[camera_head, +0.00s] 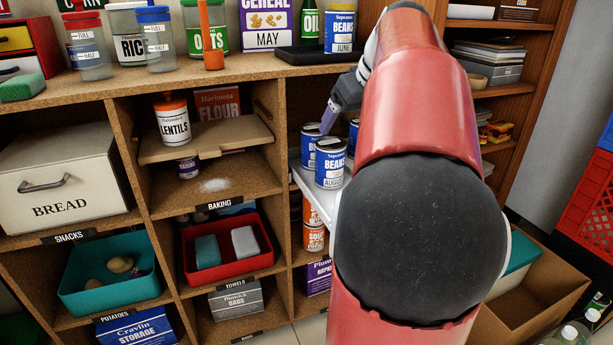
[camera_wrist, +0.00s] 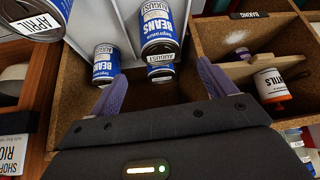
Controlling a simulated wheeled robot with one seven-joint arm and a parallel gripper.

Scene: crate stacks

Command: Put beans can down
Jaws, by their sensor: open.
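Several blue-and-white beans cans stand on a white shelf board (camera_head: 315,196) in the right cubby. The front beans can (camera_head: 330,163), marked AUGUST, is upright, with another beans can (camera_head: 309,146) behind it to the left. A further one (camera_head: 353,133) is partly hidden by my arm. In the wrist view, a large beans can (camera_wrist: 163,28) lies beyond the gap between my fingertips, with others (camera_wrist: 106,66) close by. My gripper (camera_wrist: 157,84) is open, its purple fingers apart and nothing seen between them. In the head view one purple finger (camera_head: 328,117) shows just above the cans.
The wooden divider (camera_head: 283,150) and counter edge (camera_head: 200,84) border the cubby. Orange soup cans (camera_head: 313,235) stand below. A lentils jar (camera_head: 172,120) sits on a ledge to the left.

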